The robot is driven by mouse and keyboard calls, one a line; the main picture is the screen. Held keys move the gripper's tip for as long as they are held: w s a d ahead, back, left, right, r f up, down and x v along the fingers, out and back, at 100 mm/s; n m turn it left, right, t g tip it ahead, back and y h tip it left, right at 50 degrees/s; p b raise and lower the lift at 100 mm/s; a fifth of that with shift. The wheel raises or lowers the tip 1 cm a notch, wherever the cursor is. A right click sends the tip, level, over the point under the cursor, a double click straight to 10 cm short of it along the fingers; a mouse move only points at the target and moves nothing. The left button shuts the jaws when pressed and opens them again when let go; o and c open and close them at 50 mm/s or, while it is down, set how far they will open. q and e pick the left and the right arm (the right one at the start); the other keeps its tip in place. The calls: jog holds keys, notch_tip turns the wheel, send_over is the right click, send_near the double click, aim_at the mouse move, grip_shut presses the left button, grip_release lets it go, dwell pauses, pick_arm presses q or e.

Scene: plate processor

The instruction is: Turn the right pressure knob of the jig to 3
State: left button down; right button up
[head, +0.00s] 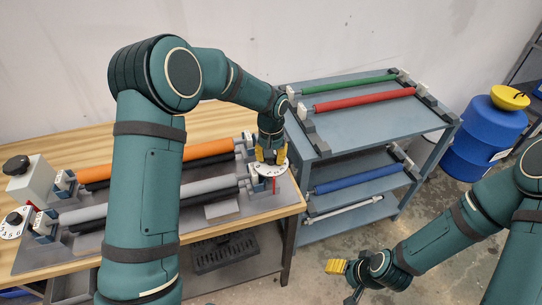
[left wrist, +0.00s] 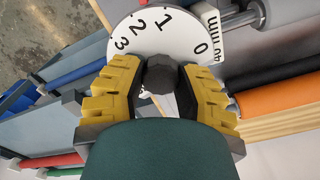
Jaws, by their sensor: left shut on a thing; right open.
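The jig (head: 225,222) lies on the wooden table. Its right pressure knob has a white dial (head: 270,172) at the jig's right end. In the left wrist view the dial (left wrist: 187,52) shows the numbers 0, 1, 2 and 3, and the dark knob (left wrist: 160,75) is at its centre. My left gripper (head: 270,157) reaches down onto it; in the left wrist view its yellow fingers (left wrist: 160,85) are shut on the knob. A red mark (head: 274,187) shows below the dial. My right gripper (head: 345,277) is open and empty, low over the floor.
The jig carries an orange roller (head: 205,150) and a grey roller (head: 208,188). A second dial (head: 14,222) is at its left end. A blue-grey cart (head: 370,130) with green, red and blue rollers stands right of the table. A blue barrel (head: 487,135) stands beyond.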

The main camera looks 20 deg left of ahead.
pick_arm(q)
jog(key=m, duration=0.4)
jog(key=shift+m, duration=0.3)
jog(key=shift+s+d+f+m+p, duration=0.1)
jog(key=shift+m+p, duration=0.35)
jog(key=shift+m, duration=1.45)
jog(key=c, duration=0.6)
grip_release()
notch_tip(320, 180, up, 12)
